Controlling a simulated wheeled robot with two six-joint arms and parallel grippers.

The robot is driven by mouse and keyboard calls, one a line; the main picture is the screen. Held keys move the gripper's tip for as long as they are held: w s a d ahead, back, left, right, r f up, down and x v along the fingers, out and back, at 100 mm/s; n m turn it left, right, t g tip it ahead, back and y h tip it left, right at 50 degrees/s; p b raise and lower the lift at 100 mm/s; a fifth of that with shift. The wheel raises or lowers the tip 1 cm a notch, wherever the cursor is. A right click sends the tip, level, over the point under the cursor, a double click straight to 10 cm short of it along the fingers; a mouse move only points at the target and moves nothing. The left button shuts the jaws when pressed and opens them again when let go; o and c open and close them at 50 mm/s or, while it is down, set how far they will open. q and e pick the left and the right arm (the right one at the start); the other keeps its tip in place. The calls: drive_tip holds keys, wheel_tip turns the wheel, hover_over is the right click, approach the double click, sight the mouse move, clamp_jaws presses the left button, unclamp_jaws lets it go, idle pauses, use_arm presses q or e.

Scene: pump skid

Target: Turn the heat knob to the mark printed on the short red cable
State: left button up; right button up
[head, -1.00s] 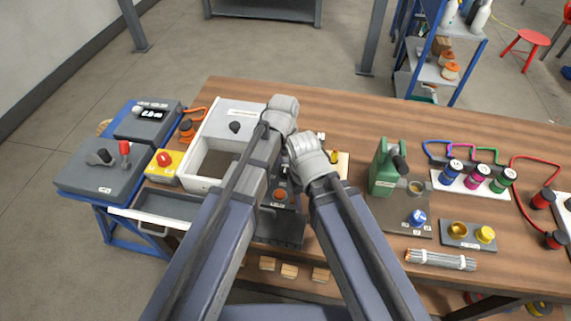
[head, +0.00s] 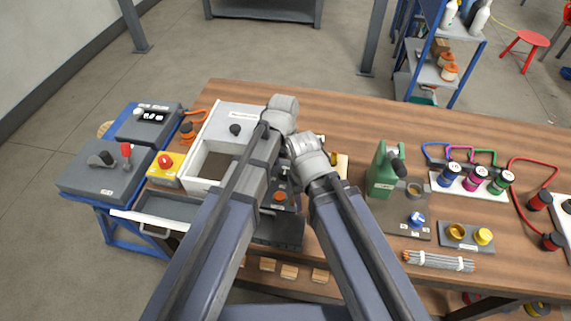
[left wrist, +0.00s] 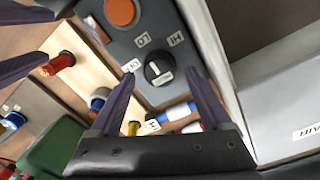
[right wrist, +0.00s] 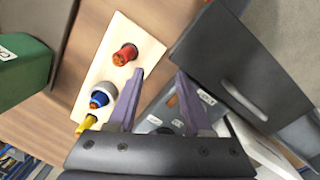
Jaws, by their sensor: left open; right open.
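The heat knob (left wrist: 157,72) is black with a white pointer line, on a dark grey panel (left wrist: 185,75) with HI and LO labels, in the left wrist view. My left gripper (left wrist: 159,66) is open with its fingers on either side of the knob; I cannot tell if they touch it. My right gripper (right wrist: 160,73) is open and empty, near a pale board (right wrist: 97,62) with red, blue and yellow fittings. A red cable (head: 512,190) curves at the right of the bench in the head view; no mark on it is readable.
Left of my arms are a white open box (head: 201,175), a yellow box with a red button (head: 165,162) and grey control boxes (head: 100,178). A green block (head: 381,172) and capped cables stand to the right. The bench's back strip (head: 350,115) is clear.

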sight(285, 169)
use_arm(q)
wheel_tip(285, 169, up, 7)
drive_tip(key=p, duration=0.6)
drive_tip(key=shift+f, duration=0.15)
use_arm(e)
wheel_tip(285, 169, up, 7)
drive_tip(key=shift+f, duration=0.15)
use_arm(q)
drive_tip(key=shift+f, duration=0.1)
drive_tip(key=shift+a, duration=0.1)
